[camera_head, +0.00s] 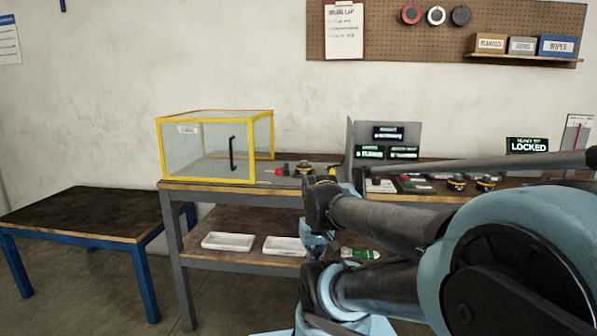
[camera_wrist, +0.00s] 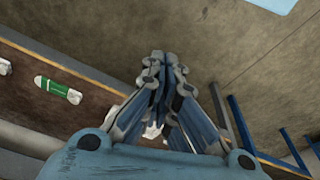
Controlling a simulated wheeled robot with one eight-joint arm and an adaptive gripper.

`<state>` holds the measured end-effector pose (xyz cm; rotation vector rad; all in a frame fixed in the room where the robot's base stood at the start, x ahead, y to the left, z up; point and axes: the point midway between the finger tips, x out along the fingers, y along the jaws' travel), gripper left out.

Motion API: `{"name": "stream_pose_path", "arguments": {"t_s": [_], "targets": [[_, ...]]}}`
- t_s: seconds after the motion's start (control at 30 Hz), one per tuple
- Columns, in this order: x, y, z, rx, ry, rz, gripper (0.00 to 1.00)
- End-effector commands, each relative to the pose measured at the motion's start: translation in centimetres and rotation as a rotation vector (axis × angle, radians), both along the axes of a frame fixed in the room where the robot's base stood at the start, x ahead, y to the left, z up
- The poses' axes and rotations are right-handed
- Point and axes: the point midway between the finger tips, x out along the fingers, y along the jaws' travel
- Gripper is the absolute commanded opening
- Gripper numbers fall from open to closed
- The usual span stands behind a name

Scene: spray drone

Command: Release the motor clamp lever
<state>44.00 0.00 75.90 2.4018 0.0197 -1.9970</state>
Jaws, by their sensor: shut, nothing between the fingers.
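I cannot pick out the motor clamp lever for certain in either view. On the bench, in the head view, small red, black and yellow controls (camera_head: 457,181) stand at the right, partly behind my arm. A sign (camera_head: 528,145) behind them reads LOCKED. A long grey bar (camera_head: 470,163) crosses in front of the bench top at the right. My gripper shows in the wrist view (camera_wrist: 166,57), its fingertips together with nothing between them. It is apart from the bench controls, with bare floor beyond its tips. In the head view my arm hides part of the bench.
A yellow-framed clear box (camera_head: 205,150) stands on the bench's left end. White trays (camera_head: 228,241) and a green-labelled bottle (camera_head: 360,253) are on the lower shelf; the bottle also shows in the wrist view (camera_wrist: 58,90). A low blue-legged table (camera_head: 75,212) stands at left.

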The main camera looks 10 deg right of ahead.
Motion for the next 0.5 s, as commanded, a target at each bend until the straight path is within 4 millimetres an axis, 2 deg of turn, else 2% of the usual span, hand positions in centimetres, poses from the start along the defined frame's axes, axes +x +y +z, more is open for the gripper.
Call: {"name": "stream_pose_path", "arguments": {"t_s": [0.23, 0.33, 0.5], "targets": [[0.0, 0.0, 0.0, 0.0, 0.0, -0.001, 0.0], [-0.6, 0.1, 0.9, 0.011, -0.011, -0.022, 0.0], [1.8, 0.6, 3.5, 0.08, 0.001, -0.163, 0.0]]}}
